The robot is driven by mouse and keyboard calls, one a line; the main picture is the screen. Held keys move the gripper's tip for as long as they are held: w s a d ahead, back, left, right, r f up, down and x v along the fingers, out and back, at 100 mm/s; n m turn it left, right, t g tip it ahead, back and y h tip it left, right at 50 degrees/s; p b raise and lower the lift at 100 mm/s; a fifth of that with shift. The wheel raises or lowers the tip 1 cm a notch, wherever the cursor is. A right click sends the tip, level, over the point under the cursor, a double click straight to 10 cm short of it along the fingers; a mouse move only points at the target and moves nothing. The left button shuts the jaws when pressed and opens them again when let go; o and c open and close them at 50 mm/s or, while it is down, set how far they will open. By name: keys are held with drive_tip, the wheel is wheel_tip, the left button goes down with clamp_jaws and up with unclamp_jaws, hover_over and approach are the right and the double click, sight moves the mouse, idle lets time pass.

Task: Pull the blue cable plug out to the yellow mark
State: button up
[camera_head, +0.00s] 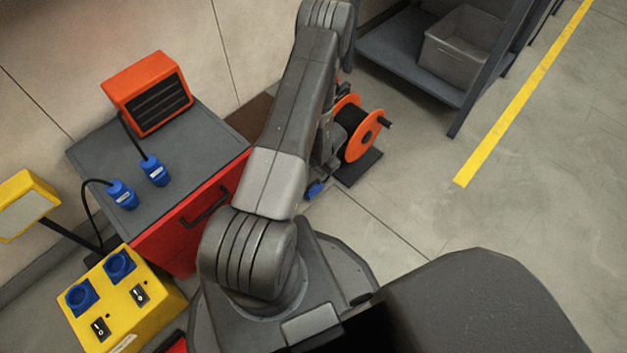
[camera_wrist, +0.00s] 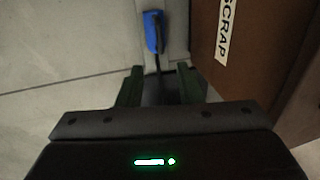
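A blue cable plug (camera_wrist: 153,32) with a dark cable shows at the top of the wrist view, beyond my fingertips. It also shows on the floor beside the cable reel in the head view (camera_head: 316,188). My gripper (camera_wrist: 159,72) has its two fingers apart, with the cable running back between them; the plug itself is not between the fingers. In the head view my arm hides most of the gripper. The orange reel (camera_head: 372,134) stands right of my arm. The yellow mark (camera_head: 522,95) is a floor stripe at the right.
Two other blue plugs (camera_head: 122,194) (camera_head: 155,170) lie on the grey-topped red cabinet (camera_head: 205,135). A yellow socket box (camera_head: 150,300) is at lower left. A brown SCRAP box (camera_wrist: 265,50) is close right of my gripper. A shelf (camera_head: 400,55) stands behind; floor towards the stripe is clear.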

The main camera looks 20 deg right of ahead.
sight(314, 183)
drive_tip(key=f+b, duration=0.1)
drive_tip(key=f, duration=0.2)
drive_tip(key=w+f+b, duration=0.1)
drive_tip(key=f+b, duration=0.1)
drive_tip(key=f, duration=0.2)
drive_tip(key=w+a+f+b, duration=0.1)
drive_tip(key=f, duration=0.3)
drive_tip(key=shift+w+f+b, duration=0.1)
drive_tip(key=shift+f+b, duration=0.15)
drive_tip(key=shift+b, duration=0.05)
drive_tip(key=shift+c, duration=0.2)
clamp_jaws()
